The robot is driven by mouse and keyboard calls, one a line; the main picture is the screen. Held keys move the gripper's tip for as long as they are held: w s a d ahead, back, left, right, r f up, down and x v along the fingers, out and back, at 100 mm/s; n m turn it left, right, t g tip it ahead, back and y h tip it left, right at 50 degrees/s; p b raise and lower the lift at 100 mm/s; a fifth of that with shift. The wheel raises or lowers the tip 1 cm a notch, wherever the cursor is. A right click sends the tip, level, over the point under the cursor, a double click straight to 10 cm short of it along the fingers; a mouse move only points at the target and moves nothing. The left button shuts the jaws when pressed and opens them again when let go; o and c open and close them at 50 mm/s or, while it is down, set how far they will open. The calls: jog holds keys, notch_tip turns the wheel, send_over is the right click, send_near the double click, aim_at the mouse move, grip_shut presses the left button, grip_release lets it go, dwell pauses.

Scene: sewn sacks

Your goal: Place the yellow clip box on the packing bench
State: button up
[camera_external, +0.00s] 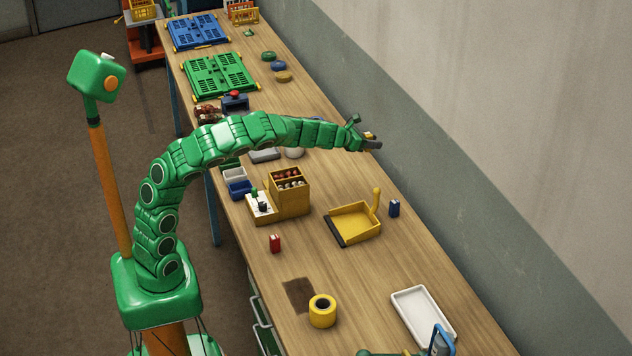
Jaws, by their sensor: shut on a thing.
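My gripper (369,141) is at the end of my green arm, which reaches right across the wooden bench. It is shut on a small yellow thing, which looks like the yellow clip box (369,135). The fingers hide most of it. My gripper appears to be above the bench's far side, near the wall; its exact height is hard to tell. The long wooden bench (430,265), seemingly the packing bench, runs from the back left to the front right.
A yellow dustpan (354,224), a wooden divided box (290,194), yellow tape roll (322,311) and white tray (424,318) are on the bench. Green (220,76) and blue (197,32) folded crates lie farther back. Bare wood shows between the dustpan and the tray.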

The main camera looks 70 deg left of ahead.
jog(key=s+a+f, duration=0.2)
jog(key=s+a, duration=0.3)
jog(key=a, duration=0.5)
jog(key=s+a+f, duration=0.2)
jog(key=s+a, duration=0.4)
jog(key=a, duration=0.5)
jog(key=s+a+f, duration=0.3)
jog(key=s+a, duration=0.2)
jog(key=a, duration=0.5)
jog(key=s+a+f, duration=0.3)
jog(key=s+a, duration=0.2)
jog(key=s, duration=0.5)
jog(key=s+a+f, duration=0.2)
jog(key=s+a, duration=0.2)
jog(key=s, duration=0.6)
jog(key=s+a+f, duration=0.3)
jog(key=s+a, duration=0.2)
jog(key=s, duration=0.5)
jog(key=shift+w+d+f, duration=0.1)
jog(key=shift+w+f, duration=0.05)
jog(key=shift+f, duration=1.8)
jog(key=shift+w+d+f, duration=0.1)
jog(key=shift+f, duration=1.8)
jog(key=shift+f, duration=0.15)
jog(key=o, duration=1)
